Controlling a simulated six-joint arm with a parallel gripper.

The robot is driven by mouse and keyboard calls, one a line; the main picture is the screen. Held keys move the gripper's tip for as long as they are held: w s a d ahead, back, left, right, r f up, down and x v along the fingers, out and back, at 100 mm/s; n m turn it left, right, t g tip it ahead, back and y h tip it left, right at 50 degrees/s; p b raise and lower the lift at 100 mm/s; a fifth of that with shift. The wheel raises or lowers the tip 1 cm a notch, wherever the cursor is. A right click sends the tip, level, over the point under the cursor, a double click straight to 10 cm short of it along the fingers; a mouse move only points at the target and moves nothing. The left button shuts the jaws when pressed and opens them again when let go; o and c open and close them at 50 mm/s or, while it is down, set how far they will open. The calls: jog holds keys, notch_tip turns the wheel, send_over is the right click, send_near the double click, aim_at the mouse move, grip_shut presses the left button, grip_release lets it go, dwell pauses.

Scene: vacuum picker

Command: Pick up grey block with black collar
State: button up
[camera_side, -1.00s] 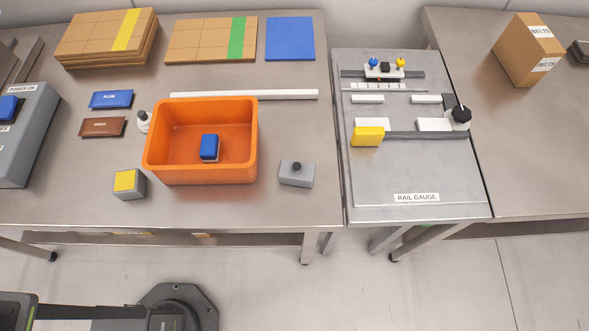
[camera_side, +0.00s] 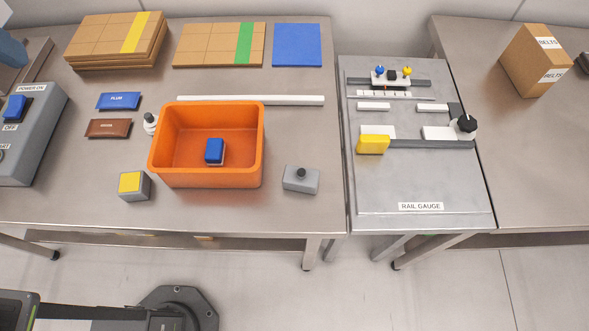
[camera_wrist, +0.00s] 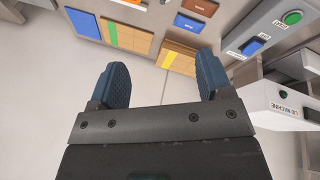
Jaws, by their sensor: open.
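The grey block with a round black part on top (camera_side: 301,180) stands on the steel table, right of the orange bin. I cannot pick it out in the wrist view. My gripper (camera_wrist: 162,76) shows in the wrist view with its two dark blue fingers wide apart and nothing between them. It is not over the block. In the side view a blue-grey shape (camera_side: 10,48) enters at the upper left edge; I cannot tell whether it is part of my gripper.
The orange bin (camera_side: 207,176) holds a blue block (camera_side: 215,151). A yellow-topped grey block (camera_side: 134,186) stands left of it. A white rod (camera_side: 250,100) lies behind the bin. The rail gauge plate (camera_side: 420,185) is to the right. A grey switch box (camera_side: 30,140) is at the left.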

jog(key=w+d+f+n+g, duration=0.1)
jog(key=w+d+f+n, duration=0.15)
jog(key=d, duration=0.35)
jog(key=w+d+f+n+g, duration=0.1)
jog(key=w+d, duration=0.2)
jog(key=d, duration=0.3)
jog(key=n+g, duration=0.2)
jog(key=n, duration=0.5)
send_near(300, 173)
jog(key=f, duration=0.6)
jog(key=shift+d+f, duration=0.1)
jog(key=shift+d, duration=0.3)
jog(key=shift+s+d+f, duration=0.1)
jog(key=shift+d+f, duration=0.1)
jog(key=shift+f, duration=1.25)
jog(key=shift+d+f, duration=0.25)
jog(key=shift+f, duration=1.15)
jog(key=shift+c, duration=0.3)
jog(key=c, duration=1)
